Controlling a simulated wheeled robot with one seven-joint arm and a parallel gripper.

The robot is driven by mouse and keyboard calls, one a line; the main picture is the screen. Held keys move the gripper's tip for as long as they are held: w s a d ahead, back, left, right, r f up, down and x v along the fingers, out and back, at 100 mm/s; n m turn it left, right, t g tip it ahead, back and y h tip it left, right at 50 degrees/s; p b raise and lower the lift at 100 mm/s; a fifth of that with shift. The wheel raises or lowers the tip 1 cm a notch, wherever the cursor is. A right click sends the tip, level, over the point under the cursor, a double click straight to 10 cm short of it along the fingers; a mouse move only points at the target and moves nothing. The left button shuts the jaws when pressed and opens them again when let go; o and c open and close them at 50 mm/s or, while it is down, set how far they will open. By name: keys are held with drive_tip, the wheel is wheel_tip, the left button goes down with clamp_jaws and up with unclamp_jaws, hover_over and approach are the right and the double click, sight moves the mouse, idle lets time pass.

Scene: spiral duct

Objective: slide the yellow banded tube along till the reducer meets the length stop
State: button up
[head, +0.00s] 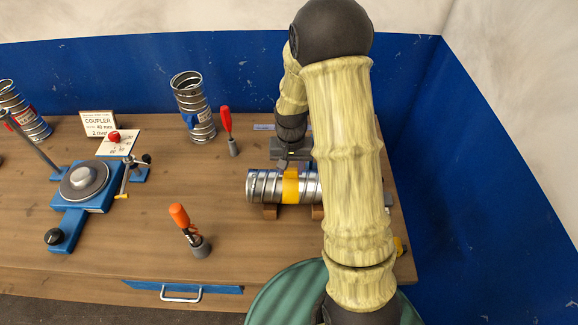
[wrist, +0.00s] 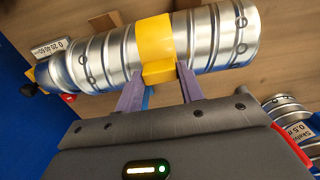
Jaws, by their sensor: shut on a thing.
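The silver ribbed tube with a yellow band (head: 290,186) lies level on wooden supports (head: 270,212) near the right of the bench. In the wrist view the yellow band (wrist: 155,40) has a block on its near side. My gripper (wrist: 160,78) is shut on that block, one purple finger on each side. In the head view my gripper (head: 294,160) is behind the tube. In the wrist view the tube's narrower left end (wrist: 48,75), apparently the reducer, is close to a red and black part (wrist: 30,84), possibly the length stop. I cannot tell whether they touch. My arm hides that end in the head view.
An upright duct (head: 193,108), a red-handled tool (head: 228,128) and an orange-handled tool (head: 188,228) stand to the left. A blue turntable device (head: 85,187) and coupler sign (head: 98,123) are further left. A scale label (wrist: 52,47) sits beside the tube.

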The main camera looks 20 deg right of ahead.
drive_tip(key=shift+s+d, duration=0.15)
drive_tip(key=shift+d, duration=0.4)
drive_tip(key=shift+s+d, duration=0.15)
drive_tip(key=shift+d, duration=0.35)
drive_tip(key=o, duration=1.3)
drive_tip(key=shift+o, duration=0.2)
drive_tip(key=shift+r, duration=0.1)
wheel_tip(320, 180, up, 17)
drive_tip(key=b, duration=0.3)
drive_tip(key=shift+r, duration=0.15)
drive_tip(key=s+a+f+n+t, duration=0.1)
drive_tip(key=s+a+f, duration=0.1)
drive_tip(key=s+f, duration=0.2)
drive_tip(key=s+a+f+n+t, duration=0.1)
drive_tip(key=s+f, duration=0.3)
drive_tip(key=s, duration=0.5)
drive_tip(key=shift+a+f+n+t, duration=0.3)
drive_tip(key=shift+a+n, duration=0.45)
drive_tip(key=shift+n, duration=0.05)
